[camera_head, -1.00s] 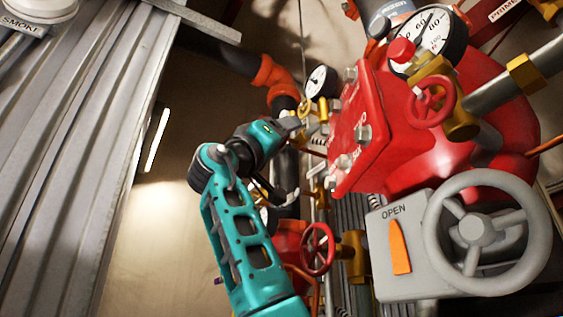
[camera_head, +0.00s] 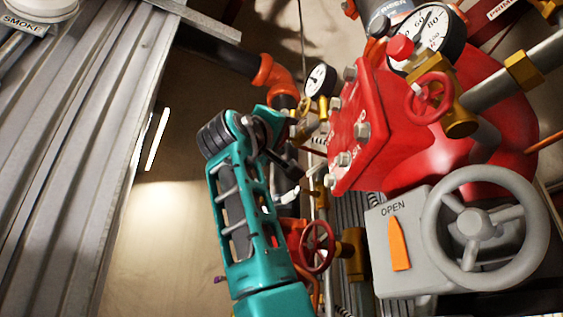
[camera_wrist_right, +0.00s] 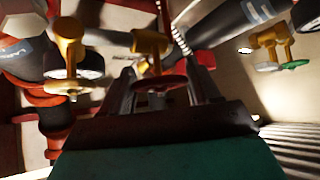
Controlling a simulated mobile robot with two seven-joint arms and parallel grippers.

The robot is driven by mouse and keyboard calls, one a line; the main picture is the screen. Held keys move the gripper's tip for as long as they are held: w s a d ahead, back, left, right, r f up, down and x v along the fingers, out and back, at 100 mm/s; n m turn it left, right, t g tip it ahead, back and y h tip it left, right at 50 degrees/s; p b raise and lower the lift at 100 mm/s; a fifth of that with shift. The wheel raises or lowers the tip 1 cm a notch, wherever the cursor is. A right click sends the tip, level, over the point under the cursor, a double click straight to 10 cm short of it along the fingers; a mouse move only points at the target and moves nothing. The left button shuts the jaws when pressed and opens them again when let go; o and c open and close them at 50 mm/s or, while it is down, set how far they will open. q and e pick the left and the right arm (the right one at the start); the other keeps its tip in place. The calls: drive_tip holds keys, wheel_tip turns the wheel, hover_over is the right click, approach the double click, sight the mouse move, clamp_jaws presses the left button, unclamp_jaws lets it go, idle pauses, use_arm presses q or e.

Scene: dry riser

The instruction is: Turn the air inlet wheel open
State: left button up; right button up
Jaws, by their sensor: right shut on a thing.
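In the right wrist view a small red wheel (camera_wrist_right: 160,84) on a brass valve (camera_wrist_right: 150,45) sits between the two dark fingers of my right gripper (camera_wrist_right: 165,72). The gripper is shut on this wheel. In the head view my right gripper (camera_head: 286,126) is at the brass fittings left of the red box, mostly hidden behind my teal wrist. The held wheel cannot be made out there. My left gripper is not in view.
A red box (camera_head: 362,125) with bolts stands close right of my wrist. A grey handwheel (camera_head: 535,235) by an OPEN plate (camera_head: 385,270) is lower right. Another red wheel (camera_head: 317,246) is beside my forearm. A gauge (camera_head: 320,80) is above. Left of my arm is open space before the wall.

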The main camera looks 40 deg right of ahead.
drive_tip(key=o, duration=1)
drive_tip(key=shift+m+g+h, duration=0.3)
drive_tip(key=shift+m, duration=0.1)
